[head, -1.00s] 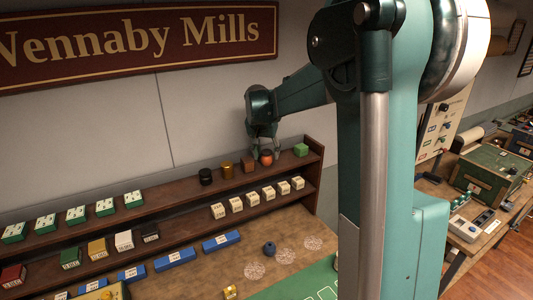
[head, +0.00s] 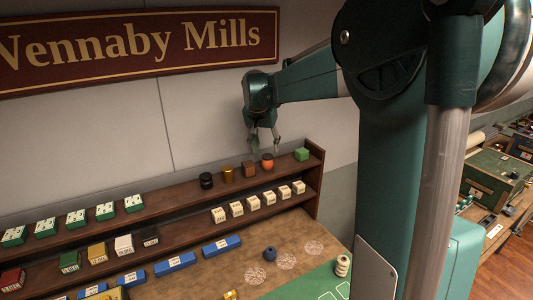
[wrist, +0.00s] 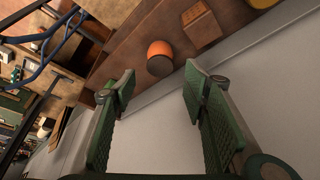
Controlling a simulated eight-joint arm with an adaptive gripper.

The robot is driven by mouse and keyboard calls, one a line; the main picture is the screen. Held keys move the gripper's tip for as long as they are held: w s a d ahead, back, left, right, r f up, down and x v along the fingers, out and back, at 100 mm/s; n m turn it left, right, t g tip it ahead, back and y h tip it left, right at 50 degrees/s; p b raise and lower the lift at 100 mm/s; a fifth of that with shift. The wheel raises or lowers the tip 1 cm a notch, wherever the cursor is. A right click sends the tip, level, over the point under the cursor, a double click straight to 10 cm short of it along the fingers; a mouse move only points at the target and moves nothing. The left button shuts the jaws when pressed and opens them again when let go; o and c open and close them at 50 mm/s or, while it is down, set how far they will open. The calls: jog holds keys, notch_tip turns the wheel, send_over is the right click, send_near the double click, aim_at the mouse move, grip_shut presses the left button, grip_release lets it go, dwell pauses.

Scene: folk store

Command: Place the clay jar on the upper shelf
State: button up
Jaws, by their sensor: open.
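The clay jar (head: 267,162), orange with a dark rim, stands upright on the upper shelf (head: 165,203), between a brown box and a green block. In the wrist view the jar (wrist: 160,58) is beyond the fingertips, apart from them. My gripper (head: 263,148) is open and empty, above the upper shelf near the jar. Its two green fingers (wrist: 157,88) are spread wide in the wrist view, with nothing between them.
Small white boxes (head: 253,203) stand on the lower shelf. The wall is close behind.

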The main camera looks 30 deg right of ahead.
jog(key=shift+v, duration=2.55)
jog(key=s+a+n+t+y, duration=0.1)
jog(key=s+a+n, duration=0.1)
jog(key=s+a, duration=0.65)
jog(key=s+a+n+t, duration=0.1)
jog(key=s+a+n, duration=0.1)
jog(key=s+a, duration=0.65)
jog(key=s+a+f+n, duration=0.1)
jog(key=s+a+f, duration=0.1)
jog(key=s+f, duration=0.2)
jog(key=s+a+f+n+t+y, duration=0.1)
jog(key=s+f, duration=0.3)
jog(key=s, duration=0.6)
jog(key=s+a+f+n+t+y, duration=0.1)
jog(key=s+a+f+n, duration=0.2)
jog(key=s, duration=0.5)
jog(key=shift+a+f, duration=0.35)
jog(key=shift+f, duration=0.05)
